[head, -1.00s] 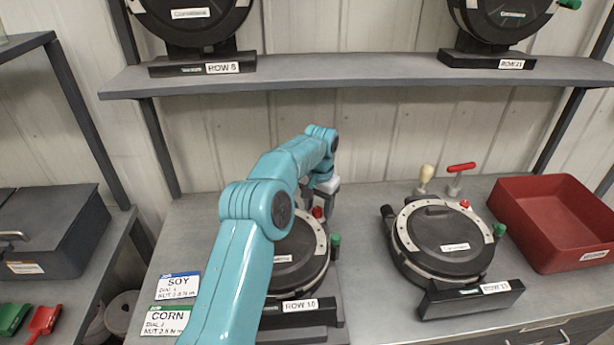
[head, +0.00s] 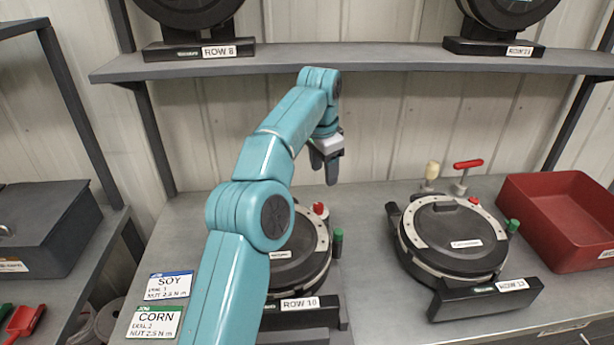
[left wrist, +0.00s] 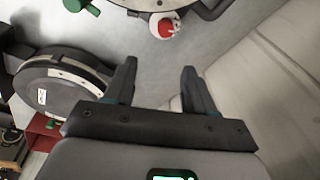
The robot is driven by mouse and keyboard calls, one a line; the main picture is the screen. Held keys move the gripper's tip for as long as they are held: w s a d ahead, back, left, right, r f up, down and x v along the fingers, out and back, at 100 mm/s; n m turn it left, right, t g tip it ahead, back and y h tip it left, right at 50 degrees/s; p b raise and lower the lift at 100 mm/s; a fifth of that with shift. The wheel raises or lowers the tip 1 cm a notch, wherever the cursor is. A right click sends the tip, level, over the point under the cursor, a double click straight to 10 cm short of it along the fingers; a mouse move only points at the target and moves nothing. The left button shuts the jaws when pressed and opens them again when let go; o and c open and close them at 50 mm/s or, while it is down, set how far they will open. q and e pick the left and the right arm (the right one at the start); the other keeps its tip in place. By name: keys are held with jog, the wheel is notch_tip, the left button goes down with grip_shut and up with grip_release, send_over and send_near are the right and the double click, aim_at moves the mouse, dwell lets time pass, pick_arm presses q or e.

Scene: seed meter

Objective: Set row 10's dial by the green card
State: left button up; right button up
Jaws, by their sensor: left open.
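The row 10 meter (head: 305,262), a round black unit with a pale rim, stands on the bench, its left part hidden behind my left arm. Its label ROW 10 (head: 299,303) is in front. A red knob (head: 320,209) is at its back rim and a green knob (head: 338,240) at its right. The green-edged CORN card (head: 155,322) lies at the left; its small print is blurred, perhaps dial 2. My left gripper (head: 328,172) is open and empty, above and behind the meter. In the left wrist view the red-and-white knob (left wrist: 165,25) is beyond the fingertips (left wrist: 160,72), apart from them.
A blue-edged SOY card (head: 168,286) lies behind the CORN card. The row 13 meter (head: 452,240) stands to the right, with a red-handled tool (head: 466,172) behind it and a red tray (head: 562,220) beyond. A shelf (head: 350,58) with other meters runs above the bench.

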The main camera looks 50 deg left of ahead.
pick_arm(q)
jog(key=s+d+r+n+t+b, duration=0.1)
jog(key=s+r+n+t+b, duration=0.15)
jog(key=s+b, duration=0.2)
jog(key=n+y+b, duration=0.1)
jog(key=n+b, duration=0.4)
send_near(319, 205)
jog(key=x, duration=0.9)
jog(key=shift+m+b, duration=0.3)
jog(key=shift+m, duration=0.45)
jog(key=shift+r+m+h+b, duration=0.15)
jog(key=shift+m+h, duration=0.15)
jog(key=shift+m, duration=0.3)
jog(key=shift+m+h+b, duration=0.15)
jog(key=shift+m+h, duration=0.15)
jog(key=shift+m, duration=0.3)
pick_arm(e)
notch_tip(319, 205, down, 12)
pick_arm(q)
jog(key=d+p+v, duration=0.2)
jog(key=p+v, duration=0.5)
jog(key=v, duration=1.1)
jog(key=shift+r, duration=0.2)
pick_arm(e)
notch_tip(319, 205, up, 7)
